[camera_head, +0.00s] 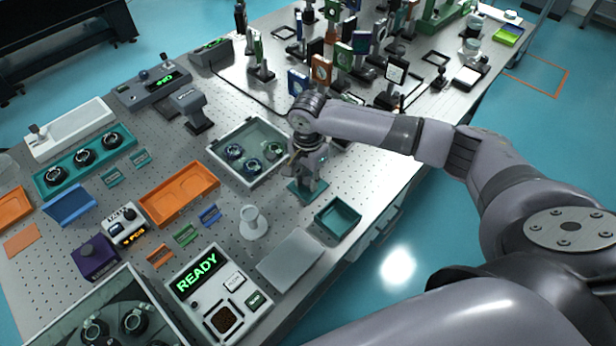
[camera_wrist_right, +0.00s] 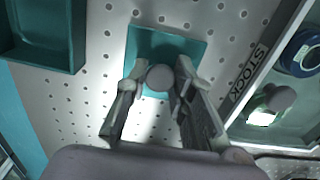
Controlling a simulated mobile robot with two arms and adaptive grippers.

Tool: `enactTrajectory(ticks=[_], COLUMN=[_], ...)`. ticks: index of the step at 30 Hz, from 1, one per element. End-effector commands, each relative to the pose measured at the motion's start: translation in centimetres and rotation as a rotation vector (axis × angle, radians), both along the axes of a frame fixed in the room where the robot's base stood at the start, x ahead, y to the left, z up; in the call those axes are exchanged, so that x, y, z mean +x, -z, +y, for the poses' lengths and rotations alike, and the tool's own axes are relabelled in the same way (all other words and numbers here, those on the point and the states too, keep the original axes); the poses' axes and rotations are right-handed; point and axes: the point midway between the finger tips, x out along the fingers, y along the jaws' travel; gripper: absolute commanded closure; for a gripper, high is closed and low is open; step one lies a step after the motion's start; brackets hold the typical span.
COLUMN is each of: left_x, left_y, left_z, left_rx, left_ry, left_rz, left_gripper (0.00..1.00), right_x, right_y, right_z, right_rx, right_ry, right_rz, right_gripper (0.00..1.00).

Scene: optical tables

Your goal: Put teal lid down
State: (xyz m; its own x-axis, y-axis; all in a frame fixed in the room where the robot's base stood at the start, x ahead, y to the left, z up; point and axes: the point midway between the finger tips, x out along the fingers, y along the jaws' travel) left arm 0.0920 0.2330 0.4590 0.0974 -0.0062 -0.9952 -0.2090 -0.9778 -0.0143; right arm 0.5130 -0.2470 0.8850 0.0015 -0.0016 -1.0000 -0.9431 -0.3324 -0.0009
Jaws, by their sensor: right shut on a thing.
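The teal lid (camera_head: 297,194) is a flat square plate with a round grey knob. My right gripper (camera_head: 308,172) points down at it and is shut on the knob. In the right wrist view the lid (camera_wrist_right: 180,47) lies flat below the fingers (camera_wrist_right: 158,82), with the knob between them. The lid is at or just above the perforated table; I cannot tell if it touches. An open teal box (camera_head: 338,216) stands beside it, apart, and also shows in the right wrist view (camera_wrist_right: 38,62). My left gripper is not in view.
A grey tray (camera_head: 213,152) with round mounted parts, marked STOCK in the wrist view, is close to the lid on the left. A white funnel-shaped piece (camera_head: 252,222), a grey plate (camera_head: 290,259) and a READY panel (camera_head: 233,284) are nearer. Optical mounts crowd the back.

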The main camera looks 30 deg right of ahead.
Motion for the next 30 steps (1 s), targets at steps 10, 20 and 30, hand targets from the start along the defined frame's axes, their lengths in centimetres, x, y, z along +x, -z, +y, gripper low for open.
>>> enactTrajectory(ticks=[10, 20, 30], left_x=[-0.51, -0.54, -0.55], left_y=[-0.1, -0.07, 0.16], left_z=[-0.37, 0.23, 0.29], left_rx=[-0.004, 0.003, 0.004], left_ry=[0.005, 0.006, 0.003], left_rz=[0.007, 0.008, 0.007], left_gripper=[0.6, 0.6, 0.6], right_x=[-0.02, -0.01, 0.09], right_y=[0.24, 0.22, -0.47], right_z=[-0.02, -0.03, 0.01], right_rx=[0.001, 0.0, 0.001], right_ry=[0.001, 0.001, 0.0], right_rz=[0.001, 0.001, -0.003], right_gripper=[0.75, 0.57, 0.57])
